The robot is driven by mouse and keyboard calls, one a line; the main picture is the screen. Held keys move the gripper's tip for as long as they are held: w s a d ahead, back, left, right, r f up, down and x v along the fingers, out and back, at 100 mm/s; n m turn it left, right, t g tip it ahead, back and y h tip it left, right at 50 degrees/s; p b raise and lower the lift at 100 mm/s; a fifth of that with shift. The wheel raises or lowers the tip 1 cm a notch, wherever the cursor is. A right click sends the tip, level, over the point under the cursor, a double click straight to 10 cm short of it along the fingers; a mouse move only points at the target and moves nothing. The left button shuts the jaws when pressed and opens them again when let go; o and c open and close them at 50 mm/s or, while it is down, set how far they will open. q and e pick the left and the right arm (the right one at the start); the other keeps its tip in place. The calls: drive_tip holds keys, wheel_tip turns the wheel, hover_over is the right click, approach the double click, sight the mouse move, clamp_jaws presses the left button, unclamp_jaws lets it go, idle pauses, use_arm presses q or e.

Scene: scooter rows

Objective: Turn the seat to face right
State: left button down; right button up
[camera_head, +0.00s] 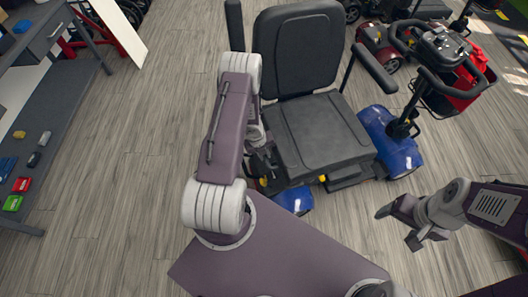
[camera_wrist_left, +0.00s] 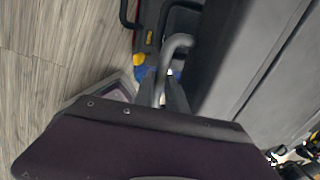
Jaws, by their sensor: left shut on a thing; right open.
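The black seat (camera_head: 318,130) of a blue scooter (camera_head: 392,140) stands in the middle of the head view. Its backrest (camera_head: 298,48) is at the far side and its cushion front points toward me, slightly right. The tiller (camera_head: 440,62) is to the right. My left gripper (camera_head: 262,166) is at the cushion's left side, partly hidden by my arm. In the left wrist view, this gripper (camera_wrist_left: 166,92) is shut on a grey bent lever (camera_wrist_left: 178,43) beside the dark seat. My right gripper (camera_head: 398,226) is open and empty, in front of the scooter and apart from it.
A grey bench (camera_head: 45,125) with small coloured items stands at the left. A red scooter (camera_head: 378,45) is close behind on the right. Armrests (camera_head: 374,68) stick out beside the backrest. The wooden floor between bench and seat is clear.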

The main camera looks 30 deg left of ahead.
use_arm(q)
drive_tip(key=shift+w+a+r, duration=0.1)
drive_tip(key=shift+w+a, duration=0.1)
drive_tip(key=shift+a, duration=0.05)
drive_tip(key=c, duration=1.4)
unclamp_jaws()
drive_tip(key=shift+o, duration=0.2)
wheel_tip(320, 180, up, 9)
drive_tip(key=s+a+p, duration=0.1)
drive_tip(key=p, duration=0.3)
drive_tip(key=shift+s+p, duration=0.25)
drive_tip(key=shift+p, duration=0.15)
drive_tip(key=shift+a, duration=0.1)
